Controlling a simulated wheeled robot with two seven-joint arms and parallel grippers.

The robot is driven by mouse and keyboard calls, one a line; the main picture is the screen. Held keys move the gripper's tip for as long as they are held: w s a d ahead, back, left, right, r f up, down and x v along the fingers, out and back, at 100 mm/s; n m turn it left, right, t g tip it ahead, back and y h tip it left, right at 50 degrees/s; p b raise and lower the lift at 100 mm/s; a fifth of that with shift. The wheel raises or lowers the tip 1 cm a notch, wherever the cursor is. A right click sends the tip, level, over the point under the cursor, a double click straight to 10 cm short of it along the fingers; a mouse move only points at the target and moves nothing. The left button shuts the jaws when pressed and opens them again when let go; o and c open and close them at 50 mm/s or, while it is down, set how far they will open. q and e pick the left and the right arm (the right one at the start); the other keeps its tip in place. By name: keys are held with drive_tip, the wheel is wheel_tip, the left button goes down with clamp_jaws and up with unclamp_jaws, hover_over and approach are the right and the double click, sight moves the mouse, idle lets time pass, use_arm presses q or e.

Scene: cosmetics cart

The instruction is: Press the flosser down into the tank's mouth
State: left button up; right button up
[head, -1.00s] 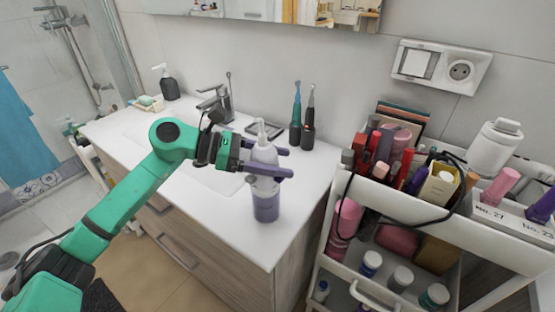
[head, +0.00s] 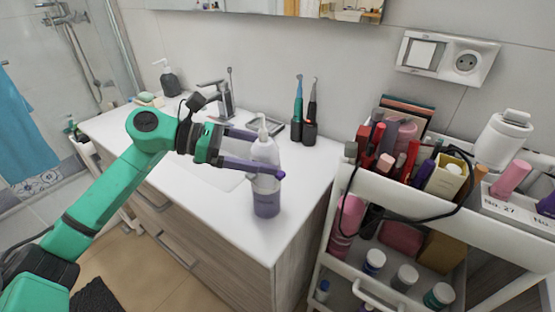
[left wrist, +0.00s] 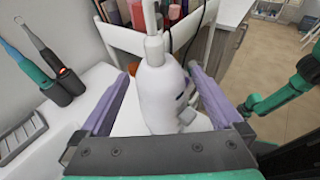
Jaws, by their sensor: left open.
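The flosser (head: 264,151), a white bottle shape with a thin nozzle on top, stands upright on the tank (head: 266,198), a translucent purple cup at the counter's front right. How deep the flosser sits in the tank's mouth is hard to tell. My left gripper (head: 266,154) is open, its purple fingers on either side of the flosser at body height. In the left wrist view the flosser (left wrist: 160,92) stands between the spread fingers, with gaps on both sides. The tank is mostly hidden there. My right gripper does not show.
Two electric toothbrushes (head: 303,115) stand behind the flosser. The faucet (head: 222,98) and sink are to the left. A cart (head: 400,198) full of cosmetics stands close to the right of the counter.

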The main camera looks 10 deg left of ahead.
use_arm(q)
drive_tip(key=b+v, duration=0.2)
drive_tip(key=v, duration=0.9)
drive_tip(key=shift+b, duration=0.35)
